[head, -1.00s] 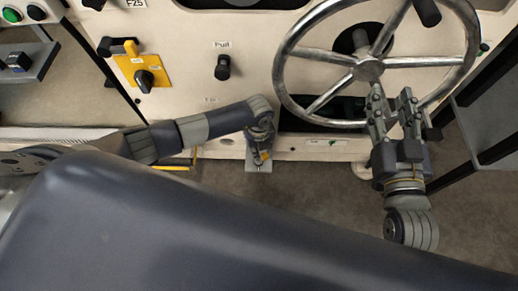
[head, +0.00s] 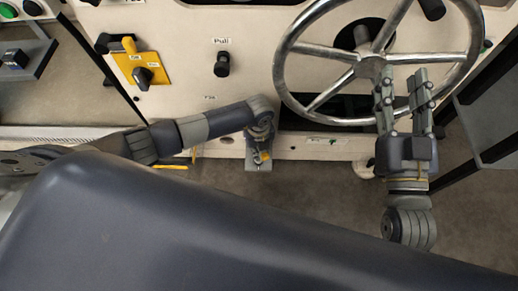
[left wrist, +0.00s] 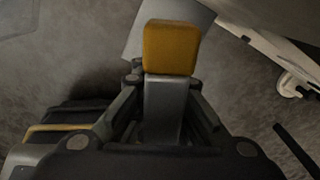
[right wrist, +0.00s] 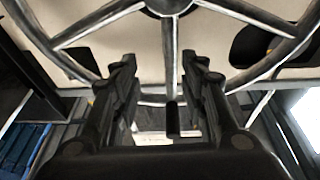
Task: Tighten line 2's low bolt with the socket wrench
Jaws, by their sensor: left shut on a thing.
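My left gripper (head: 262,142) is down by the low front edge of the machine, and its fingers are largely hidden by the wrist in the head view. In the left wrist view the left gripper (left wrist: 165,105) is shut on a grey bar with an orange-yellow block on its end, which looks like the socket wrench (left wrist: 170,48). A bit of this orange also shows in the head view (head: 265,156). I cannot make out the bolt or the wrench's socket end. My right gripper (head: 404,86) is open and empty, in front of the handwheel's lower rim.
The big metal handwheel (head: 333,56) stands on the cream machine panel (head: 190,50). A yellow switch plate (head: 155,68) and a black pull knob (head: 222,64) are at left. A dark frame stands at right.

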